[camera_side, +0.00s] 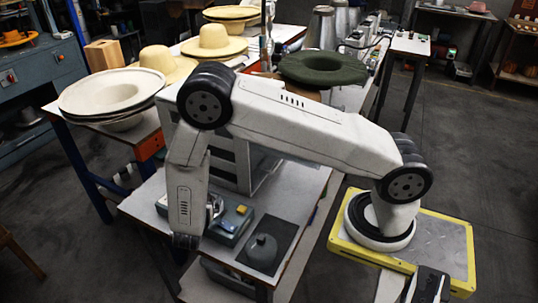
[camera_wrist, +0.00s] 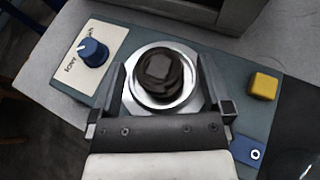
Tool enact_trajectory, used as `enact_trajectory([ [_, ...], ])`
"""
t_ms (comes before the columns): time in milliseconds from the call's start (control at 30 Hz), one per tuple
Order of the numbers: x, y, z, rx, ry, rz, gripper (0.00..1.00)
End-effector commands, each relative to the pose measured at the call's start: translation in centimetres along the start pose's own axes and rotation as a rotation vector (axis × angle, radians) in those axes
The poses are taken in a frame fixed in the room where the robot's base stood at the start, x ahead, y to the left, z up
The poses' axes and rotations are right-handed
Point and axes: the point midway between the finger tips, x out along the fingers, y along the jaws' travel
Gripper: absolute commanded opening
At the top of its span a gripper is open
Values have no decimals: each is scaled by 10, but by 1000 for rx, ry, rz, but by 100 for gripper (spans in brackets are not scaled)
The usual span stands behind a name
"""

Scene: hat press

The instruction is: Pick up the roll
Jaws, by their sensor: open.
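A dark brown, rounded lump, which looks like the roll (camera_wrist: 161,73), sits inside a shiny silver ring (camera_wrist: 135,99) on a grey-blue control box (camera_wrist: 215,45). My gripper (camera_wrist: 163,82) is open in the wrist view, with one finger on each side of the ring and the roll between them. I see no clear contact between the fingers and the roll. In the side view my wrist hangs down over the left end of the control box (camera_side: 228,236), and the roll cannot be made out there.
The box carries a blue knob (camera_wrist: 92,51) and a yellow button (camera_wrist: 264,86). A pale cabinet stands behind. Hats (camera_side: 213,42) fill the table further back.

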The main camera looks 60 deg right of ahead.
Motion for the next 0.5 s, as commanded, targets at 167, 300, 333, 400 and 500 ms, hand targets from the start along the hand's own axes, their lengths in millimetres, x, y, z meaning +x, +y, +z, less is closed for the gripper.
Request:
enact_trajectory([
  [167, 0, 0, 0, 0, 0, 0, 100],
  [300, 0, 0, 0, 0, 0, 0, 84],
  [333, 0, 0, 0, 0, 0, 0, 75],
  [400, 0, 0, 0, 0, 0, 0, 52],
  [500, 0, 0, 0, 0, 0, 0, 21],
])
